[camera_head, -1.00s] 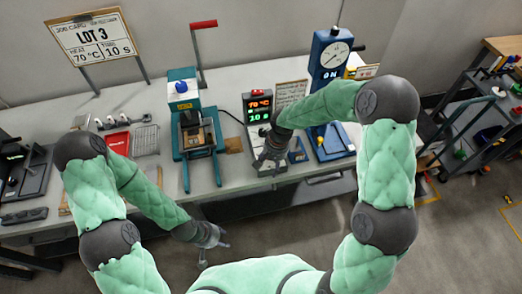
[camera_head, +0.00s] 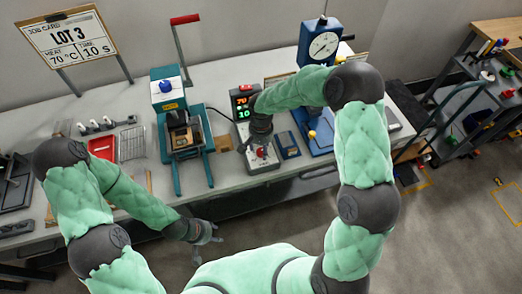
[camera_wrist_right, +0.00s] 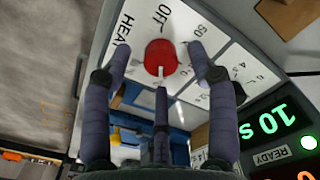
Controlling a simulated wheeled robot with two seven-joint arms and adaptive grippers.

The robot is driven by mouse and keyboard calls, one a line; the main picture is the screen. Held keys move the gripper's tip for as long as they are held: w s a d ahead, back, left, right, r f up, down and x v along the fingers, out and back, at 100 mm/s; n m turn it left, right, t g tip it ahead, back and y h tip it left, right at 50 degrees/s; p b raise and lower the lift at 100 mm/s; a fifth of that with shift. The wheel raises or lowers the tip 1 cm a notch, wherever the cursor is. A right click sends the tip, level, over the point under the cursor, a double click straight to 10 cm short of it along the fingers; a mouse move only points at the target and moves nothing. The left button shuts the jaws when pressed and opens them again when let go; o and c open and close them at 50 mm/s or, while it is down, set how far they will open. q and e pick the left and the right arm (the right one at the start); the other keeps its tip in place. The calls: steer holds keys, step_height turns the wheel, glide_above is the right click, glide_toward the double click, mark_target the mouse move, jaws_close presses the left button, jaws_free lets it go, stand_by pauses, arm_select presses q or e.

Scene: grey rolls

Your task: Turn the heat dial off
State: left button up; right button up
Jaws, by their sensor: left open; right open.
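The red heat dial (camera_wrist_right: 161,58) sits on a white panel marked HEAT, OFF and 50 in the right wrist view. A pale mark shows at its lower edge; I cannot tell whether it is the pointer or a fingertip. My right gripper (camera_wrist_right: 161,72) is open, with dark fingers on both sides of the dial and one below it; contact is unclear. In the head view, my right gripper (camera_head: 258,146) is over the control box (camera_head: 265,164), at the red dial (camera_head: 262,152). My left gripper (camera_head: 206,232) is open and empty, in front of the bench.
The wrist view shows a green "10 s" (camera_wrist_right: 264,121) and READY. A teal press (camera_head: 182,125) stands left, a blue gauge stand (camera_head: 320,45) right. The job card (camera_head: 75,43) reads 70 °C, 10 s.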

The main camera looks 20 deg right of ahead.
steer(key=shift+f, duration=0.8)
steer(key=shift+c, duration=0.2)
steer(key=c, duration=1.1)
